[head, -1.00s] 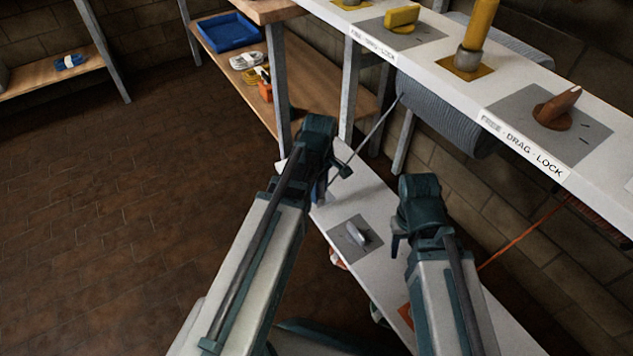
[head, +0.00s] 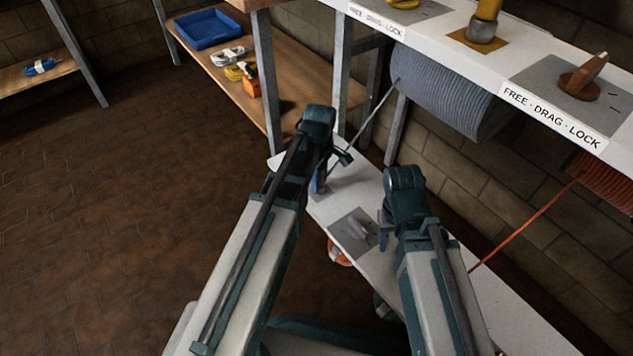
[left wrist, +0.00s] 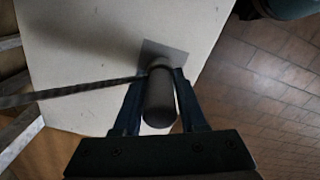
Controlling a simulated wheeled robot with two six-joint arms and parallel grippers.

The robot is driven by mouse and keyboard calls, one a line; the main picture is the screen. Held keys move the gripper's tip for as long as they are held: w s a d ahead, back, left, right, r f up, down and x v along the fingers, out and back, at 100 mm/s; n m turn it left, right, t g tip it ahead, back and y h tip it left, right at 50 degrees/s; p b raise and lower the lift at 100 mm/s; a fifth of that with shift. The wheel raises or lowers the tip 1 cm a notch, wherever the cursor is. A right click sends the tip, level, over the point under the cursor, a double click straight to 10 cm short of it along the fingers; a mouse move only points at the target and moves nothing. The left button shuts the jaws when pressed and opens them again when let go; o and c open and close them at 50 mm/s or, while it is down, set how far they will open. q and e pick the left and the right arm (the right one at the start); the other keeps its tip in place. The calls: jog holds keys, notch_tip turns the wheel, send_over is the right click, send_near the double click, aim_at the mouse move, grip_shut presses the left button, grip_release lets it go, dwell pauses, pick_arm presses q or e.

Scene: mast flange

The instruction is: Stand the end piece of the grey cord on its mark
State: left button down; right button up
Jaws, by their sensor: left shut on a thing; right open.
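The left wrist view shows the end piece (left wrist: 160,100), a dark rounded cylinder, between the fingers of my left gripper (left wrist: 161,112), which is shut on it. The grey cord (left wrist: 80,92) runs off to the left from it. A grey square mark (left wrist: 172,52) lies on the white bench just beyond the end piece, partly hidden by it. I cannot tell if the end piece touches the surface. In the head view my left gripper (head: 325,178) is over the lower bench's far end, and the cord (head: 374,118) slants up to a grey drum. My right gripper (head: 380,232) is open and empty.
The lower white bench (head: 440,290) carries a grey plate (head: 345,231) with a silver fitting, beside my right gripper. Above hangs the grey cord drum (head: 450,92) under a labelled shelf (head: 465,72). An orange cord (head: 520,232) runs at right. The floor at left is clear.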

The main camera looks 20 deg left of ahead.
pick_arm(q)
jog(key=shift+f, duration=0.1)
pick_arm(e)
jog(key=shift+f, duration=0.1)
pick_arm(q)
jog(key=c, duration=0.9)
grip_release()
jog(key=shift+f, duration=0.1)
pick_arm(e)
jog(key=shift+f, duration=0.1)
pick_arm(q)
jog(key=o, duration=0.4)
jog(key=shift+o, duration=0.2)
